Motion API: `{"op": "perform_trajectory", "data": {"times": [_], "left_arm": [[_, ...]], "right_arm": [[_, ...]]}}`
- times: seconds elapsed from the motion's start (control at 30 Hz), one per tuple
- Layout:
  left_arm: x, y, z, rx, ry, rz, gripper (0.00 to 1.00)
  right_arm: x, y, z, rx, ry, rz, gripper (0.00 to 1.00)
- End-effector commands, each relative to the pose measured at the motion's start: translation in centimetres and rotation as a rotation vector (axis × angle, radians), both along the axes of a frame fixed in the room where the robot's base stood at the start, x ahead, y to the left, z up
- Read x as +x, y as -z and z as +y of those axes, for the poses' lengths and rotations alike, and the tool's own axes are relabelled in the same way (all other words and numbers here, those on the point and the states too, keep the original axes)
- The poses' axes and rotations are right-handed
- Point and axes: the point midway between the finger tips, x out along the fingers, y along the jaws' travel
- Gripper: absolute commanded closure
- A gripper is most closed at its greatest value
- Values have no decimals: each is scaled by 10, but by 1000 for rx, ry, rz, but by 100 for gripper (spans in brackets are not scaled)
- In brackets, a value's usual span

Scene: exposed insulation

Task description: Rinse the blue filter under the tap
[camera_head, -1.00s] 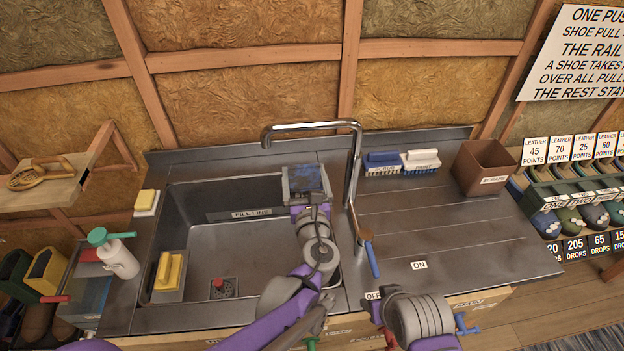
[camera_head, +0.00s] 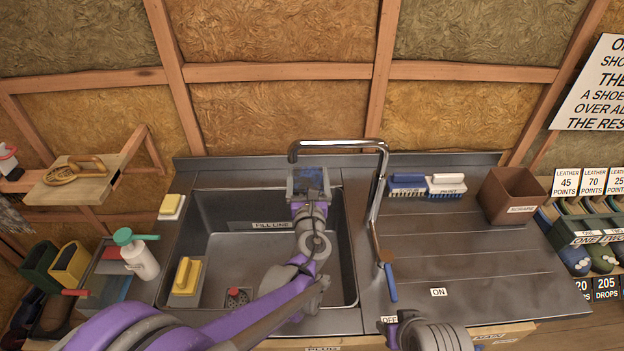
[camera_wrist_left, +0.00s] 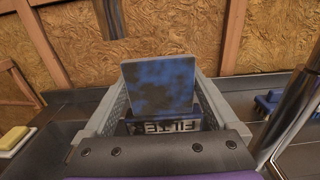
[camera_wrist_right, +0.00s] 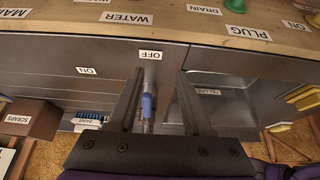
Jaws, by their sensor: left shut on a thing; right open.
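My left gripper (camera_head: 310,190) is shut on the dark, blotched blue filter (camera_head: 308,180) and holds it above the back right of the sink (camera_head: 346,250). In the left wrist view the filter (camera_wrist_left: 160,85) stands up between the fingers. The chrome tap (camera_head: 340,144) arches over it, its spout end slightly left of the filter. I see no water stream. The tap's blue-handled lever (camera_head: 390,282) points at the OFF label. My right gripper (camera_wrist_right: 158,100) is open, and in the right wrist view the lever (camera_wrist_right: 147,105) shows between its fingers; I cannot tell if they touch.
A yellow sponge block (camera_head: 187,276) and a red plug (camera_head: 236,297) are in the sink. Brushes (camera_head: 427,186) and a brown scraps bin (camera_head: 511,195) stand on the right counter. The ridged drainer is mostly clear.

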Motion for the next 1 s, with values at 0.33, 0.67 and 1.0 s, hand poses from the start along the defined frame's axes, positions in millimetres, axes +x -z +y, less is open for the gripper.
{"op": "perform_trajectory", "data": {"times": [0.33,0.67,1.0], "left_arm": [[1,0,1,0,1,0,65],[1,0,1,0,1,0,65],[1,0,1,0,1,0,65]], "right_arm": [[0,0,0,0,0,0,52],[1,-2,4,-13,-5,22,100],[21,-35,33,-231,59,148,100]]}}
